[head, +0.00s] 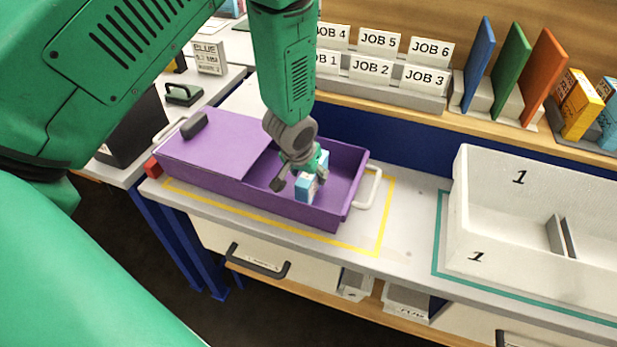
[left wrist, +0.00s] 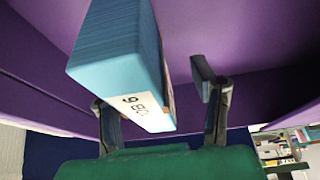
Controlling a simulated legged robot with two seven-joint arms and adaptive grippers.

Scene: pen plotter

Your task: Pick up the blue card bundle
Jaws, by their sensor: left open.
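The blue card bundle (head: 305,188) stands in the open right part of a purple tray (head: 340,190). It has blue sides and a white label marked 6, which shows in the left wrist view (left wrist: 118,60). My left gripper (head: 299,178) is open and reaches down into the tray at the bundle. In the left wrist view, the bundle hides part of the left finger, and the right finger (left wrist: 208,95) stands apart from it with a gap. I cannot tell whether the bundle is fully between the fingers. My right gripper is not in view.
The purple tray's lid (head: 215,145) covers its left part. The tray sits inside a yellow outline on a grey bench. A white bin (head: 480,215) marked 1 stands at right. Job cards (head: 370,68) and coloured panels (head: 510,65) line the shelf behind.

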